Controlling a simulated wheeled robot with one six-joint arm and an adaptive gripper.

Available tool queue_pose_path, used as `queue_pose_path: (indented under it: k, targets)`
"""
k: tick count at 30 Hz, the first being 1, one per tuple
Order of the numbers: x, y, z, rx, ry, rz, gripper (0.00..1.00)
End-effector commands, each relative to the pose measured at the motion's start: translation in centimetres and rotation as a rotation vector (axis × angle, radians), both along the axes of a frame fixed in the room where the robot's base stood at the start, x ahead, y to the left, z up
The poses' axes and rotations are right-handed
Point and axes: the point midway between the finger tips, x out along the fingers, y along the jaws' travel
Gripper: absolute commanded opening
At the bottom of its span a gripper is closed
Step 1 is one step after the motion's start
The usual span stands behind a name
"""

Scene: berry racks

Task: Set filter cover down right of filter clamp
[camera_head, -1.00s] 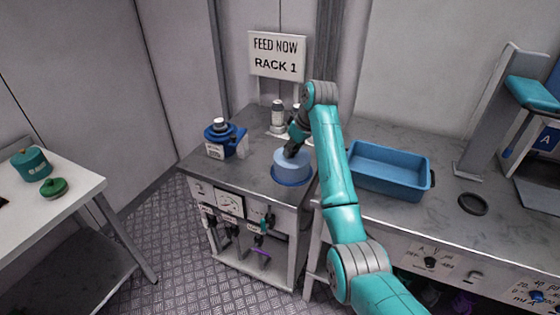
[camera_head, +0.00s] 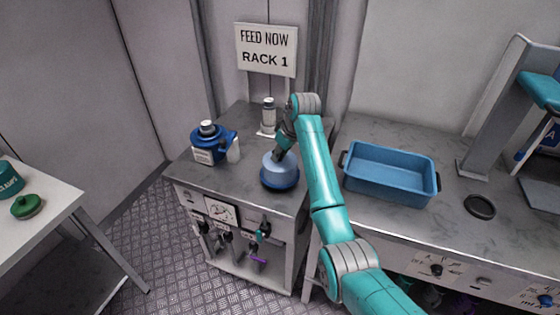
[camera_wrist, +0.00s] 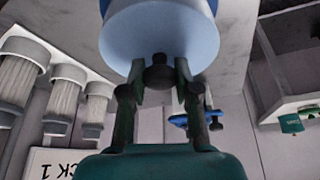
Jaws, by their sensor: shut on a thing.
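The filter cover, a round blue piece with a pale blue top (camera_head: 279,168), is at the right front of the grey cabinet top. My gripper (camera_head: 284,148) is shut on it from above, and it fills the top of the wrist view (camera_wrist: 160,35), between the gripper fingers (camera_wrist: 160,80). I cannot tell whether it touches the cabinet top. A dark flat ring (camera_head: 480,206) on the right bench may be the filter clamp, but I cannot be sure. It lies well to the right of my gripper.
A blue lidded vessel with a white cap (camera_head: 208,146) and a white-topped bottle (camera_head: 268,115) stand on the cabinet. An empty blue bin (camera_head: 389,193) sits on the right bench. A green lid (camera_head: 27,206) is on the left table.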

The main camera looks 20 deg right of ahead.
Motion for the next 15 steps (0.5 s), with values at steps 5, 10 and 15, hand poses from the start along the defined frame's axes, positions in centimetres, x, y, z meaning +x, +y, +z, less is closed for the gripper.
queue_pose_path:
  k: [5, 10, 15]
  targets:
    - [0.0, 0.0, -2.7, 0.001, 0.002, -0.001, 0.0]
    - [0.0, 0.0, -3.0, 0.0, -0.001, 0.0, 0.0]
    - [0.0, 0.0, -3.1, 0.0, 0.0, 0.0, 0.0]
